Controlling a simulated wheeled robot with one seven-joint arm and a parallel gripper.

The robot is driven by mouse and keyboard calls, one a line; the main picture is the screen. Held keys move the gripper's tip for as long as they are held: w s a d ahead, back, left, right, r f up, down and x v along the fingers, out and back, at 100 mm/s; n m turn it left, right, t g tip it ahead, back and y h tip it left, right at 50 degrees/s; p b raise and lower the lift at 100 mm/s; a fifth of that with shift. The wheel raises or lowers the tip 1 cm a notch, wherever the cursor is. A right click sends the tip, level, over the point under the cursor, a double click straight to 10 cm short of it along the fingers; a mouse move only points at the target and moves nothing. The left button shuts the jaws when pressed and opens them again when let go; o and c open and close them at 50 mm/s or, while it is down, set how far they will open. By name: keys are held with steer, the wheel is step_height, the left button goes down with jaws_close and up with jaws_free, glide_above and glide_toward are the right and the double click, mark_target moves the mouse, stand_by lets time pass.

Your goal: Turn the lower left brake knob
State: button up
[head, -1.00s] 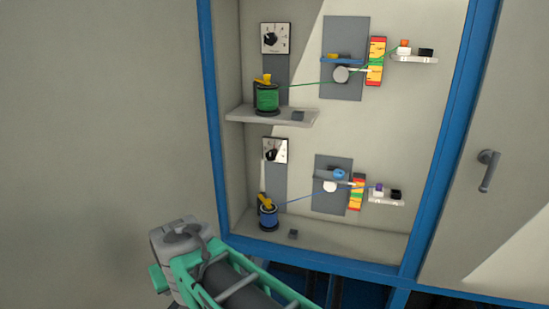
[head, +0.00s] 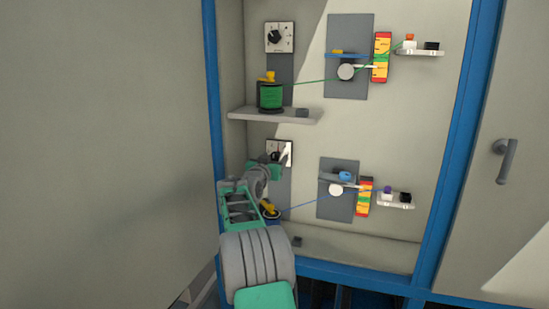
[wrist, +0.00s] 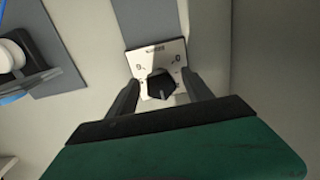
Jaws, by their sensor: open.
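The lower left brake knob (wrist: 161,86) is black and sits on a white dial plate (wrist: 157,53) with printed marks. In the head view the plate (head: 271,147) shows in the lower left of the cabinet, and my gripper partly hides the knob. My gripper (head: 284,156) is in front of the dial. In the wrist view its two dark fingers are open, one to each side of the knob. I cannot tell whether they touch it.
The upper dial (head: 279,38) is above, over a shelf (head: 275,114) with a green spool (head: 270,96). The lower spool (head: 270,210) is mostly hidden behind my arm. A grey panel (head: 338,205) with a blue cable stands to the right. The cabinet's blue left post (head: 211,90) is close to my arm.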

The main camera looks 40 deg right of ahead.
steer(key=shift+w+d, duration=0.15)
steer(key=shift+d, duration=0.2)
steer(key=shift+a, duration=0.1)
jaws_close()
stand_by(0.3)
